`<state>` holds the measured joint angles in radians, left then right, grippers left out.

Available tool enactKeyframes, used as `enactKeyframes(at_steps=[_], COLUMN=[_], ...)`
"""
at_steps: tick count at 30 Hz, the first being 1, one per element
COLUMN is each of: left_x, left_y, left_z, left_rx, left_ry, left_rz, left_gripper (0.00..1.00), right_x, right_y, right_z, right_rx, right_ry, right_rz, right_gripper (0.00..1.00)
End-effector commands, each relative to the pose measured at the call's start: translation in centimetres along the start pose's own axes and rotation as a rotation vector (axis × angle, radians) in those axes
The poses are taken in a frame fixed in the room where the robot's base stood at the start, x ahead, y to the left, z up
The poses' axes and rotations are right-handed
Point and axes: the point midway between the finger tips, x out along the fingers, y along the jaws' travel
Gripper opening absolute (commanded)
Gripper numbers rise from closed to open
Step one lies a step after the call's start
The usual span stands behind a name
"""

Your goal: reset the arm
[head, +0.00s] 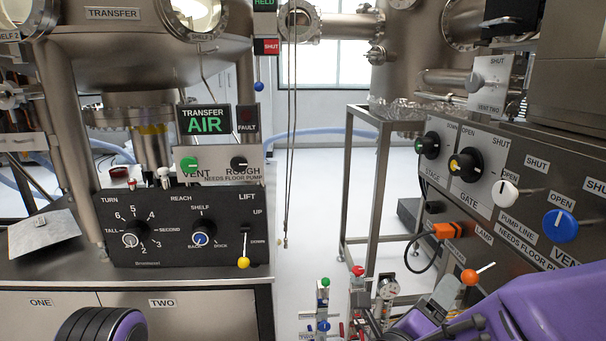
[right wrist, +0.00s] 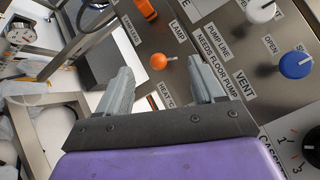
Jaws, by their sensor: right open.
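The arm's control panel (head: 165,255) is black and stands at the left in the head view. Its TURN knob (head: 131,239) has a white cap, and its REACH knob (head: 202,238) has a blue cap; I cannot read their pointers surely. The yellow-tipped LIFT lever (head: 243,262) hangs down. My right gripper (head: 437,303) is at the lower right, well away from this panel. In the right wrist view its jaws (right wrist: 160,76) are apart and empty, with an orange ball-tipped lever (right wrist: 158,62) showing beyond them.
The right-hand panel (head: 520,190) carries a yellow-marked GATE knob (head: 466,164), a white knob (head: 505,193) and a blue knob (head: 560,226). A VENT/ROUGH panel (head: 218,164) stands above the black one. A metal frame (head: 364,190) stands between the two sides.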

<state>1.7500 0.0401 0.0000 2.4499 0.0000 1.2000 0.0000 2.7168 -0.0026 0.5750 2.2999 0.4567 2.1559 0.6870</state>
Motion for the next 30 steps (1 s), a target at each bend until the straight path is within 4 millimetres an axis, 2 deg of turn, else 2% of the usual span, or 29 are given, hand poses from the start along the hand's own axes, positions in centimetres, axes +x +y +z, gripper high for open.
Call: enactKeyframes(at_steps=[2,5,6,8,9,11,12,13,15,18,21,25,26,27,30], left_x=[0.0,0.0,0.0,0.0,0.0,0.0,0.0,0.0,0.0,0.0,0.0,0.0,0.0,-2.6,-5.4], left_y=[0.0,0.0,0.0,0.0,0.0,0.0,0.0,0.0,0.0,0.0,0.0,0.0,0.0,-0.3,-0.5], left_z=[0.0,0.0,0.0,0.0,0.0,0.0,0.0,0.0,0.0,0.0,0.0,0.0,0.0,-1.0,-2.3], left_rx=[0.0,0.0,0.0,0.0,0.0,0.0,0.0,0.0,0.0,0.0,0.0,0.0,0.0,0.0,0.0], left_ry=[0.0,0.0,0.0,0.0,0.0,0.0,0.0,0.0,0.0,0.0,0.0,0.0,0.0,-0.001,0.0], left_rz=[0.0,0.0,0.0,0.0,0.0,0.0,0.0,0.0,0.0,0.0,0.0,0.0,0.0,-0.001,0.0], left_gripper=[0.43,0.43,0.43,0.43,0.43,0.43,0.43,0.43,0.43,0.43,0.43,0.43,0.43,0.43,0.43], right_x=[0.8,0.9,0.4,-0.8,-1.8,-3.6,-4.9,-5.8,-7.7,-10.2,-12.1,-15.2,-16.1,-15.3,-14.9], right_y=[4.2,11.0,14.0,18.2,20.8,23.9,25.4,26.3,27.9,28.9,29.1,28.9,28.9,26.3,23.5], right_z=[-0.2,-2.1,-3.7,-6.8,-9.2,-13.2,-15.8,-17.7,-21.8,-27.2,-31.9,-37.2,-38.2,-36.5,-35.3], right_rx=[-0.295,-0.706,-0.87,-1.099,-1.234,-1.402,-1.491,-1.544,-1.641,-1.721,-1.777,-1.827,-1.832,-1.828,-1.827], right_ry=[-0.121,-0.308,-0.39,-0.518,-0.6,-0.715,-0.781,-0.824,-0.902,-0.957,-0.962,-0.966,-0.975,-0.97,-0.968], right_rz=[0.098,0.24,0.304,0.403,0.47,0.57,0.634,0.679,0.78,0.91,1.02,1.158,1.19,1.171,1.168], right_gripper=[0.68,0.68,0.68,0.68,0.68,0.68,0.68,0.68,0.68,0.68,0.68,0.68,0.68,0.68,0.68])
